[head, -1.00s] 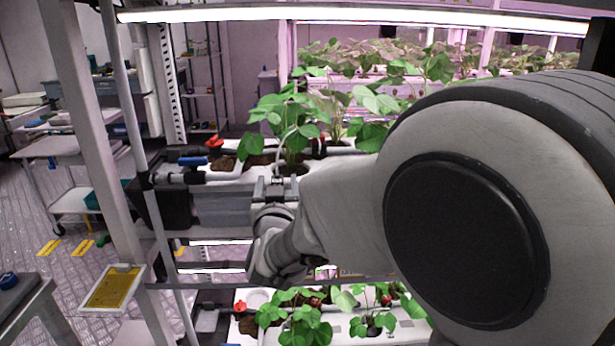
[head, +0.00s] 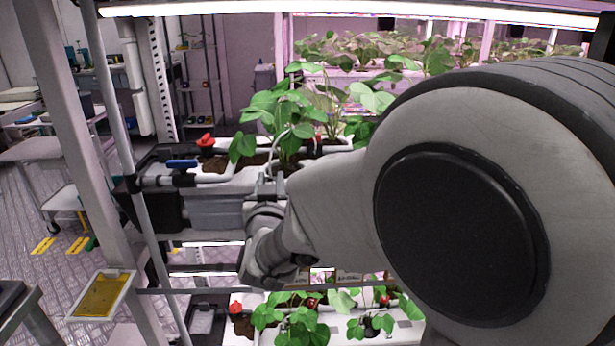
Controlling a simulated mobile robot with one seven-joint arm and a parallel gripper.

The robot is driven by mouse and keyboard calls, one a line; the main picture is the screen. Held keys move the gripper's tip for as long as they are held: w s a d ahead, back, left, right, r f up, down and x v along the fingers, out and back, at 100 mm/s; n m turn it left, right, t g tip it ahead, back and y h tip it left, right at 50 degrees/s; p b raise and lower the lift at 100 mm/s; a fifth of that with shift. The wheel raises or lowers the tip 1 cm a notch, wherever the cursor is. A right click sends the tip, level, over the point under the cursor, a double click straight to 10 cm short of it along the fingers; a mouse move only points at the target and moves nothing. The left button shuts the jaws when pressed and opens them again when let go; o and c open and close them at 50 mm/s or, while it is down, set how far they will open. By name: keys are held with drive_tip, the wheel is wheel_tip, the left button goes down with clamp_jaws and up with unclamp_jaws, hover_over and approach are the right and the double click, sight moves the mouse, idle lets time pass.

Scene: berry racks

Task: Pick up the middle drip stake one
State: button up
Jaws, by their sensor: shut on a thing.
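My gripper (head: 270,181) is at the front edge of the upper white planter, in front of the plant standing there. Its jaws are small in the head view and closed on a thin piece, which I take to be the middle drip stake; the stake itself is mostly hidden by the jaws and leaves. A thin pale tube (head: 278,141) arcs up from just above the jaws into the leaves. A dark stake-like piece with red (head: 317,143) stands in the planter to the right of the gripper.
A red-topped fitting (head: 205,141) and a blue-handled valve (head: 181,163) sit on the pipes left of the gripper. A lower planter (head: 404,334) with small plants lies below. A rack post (head: 70,130) and yellow card (head: 102,295) stand left. My arm hides the right side.

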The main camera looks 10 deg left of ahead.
clamp_jaws()
